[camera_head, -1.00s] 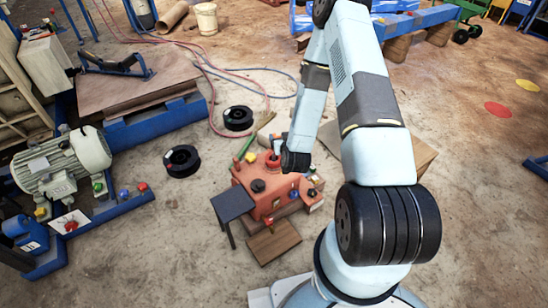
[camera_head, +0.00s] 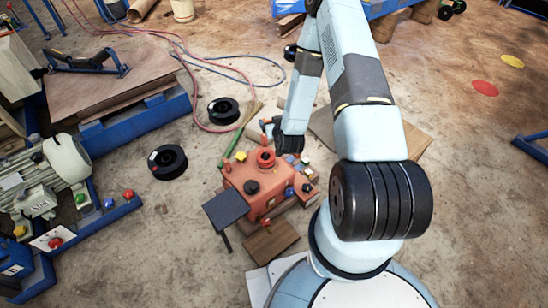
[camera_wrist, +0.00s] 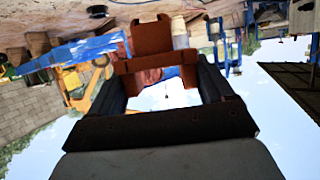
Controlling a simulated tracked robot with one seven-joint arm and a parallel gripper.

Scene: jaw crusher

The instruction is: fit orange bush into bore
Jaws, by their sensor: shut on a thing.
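A red-orange block (camera_head: 246,183) stands low in the middle of the head view. A round raised collar with a dark centre (camera_head: 265,157) is on its top; I take this for the bore. My gripper (camera_head: 268,124) is behind and above the block, small and partly hidden by my wrist. In the wrist view my gripper (camera_wrist: 160,85) has its two dark fingers on either side of an orange-brown piece (camera_wrist: 151,38), which I take for the orange bush. It is held apart from the block. Its full shape is hard to tell.
A small dark table (camera_head: 225,207) stands at the block's left front. Coloured knobs sit on and around the block. Two black spools (camera_head: 168,162) lie to the left, near a motor (camera_head: 40,180). Hoses (camera_head: 190,70) cross the floor behind.

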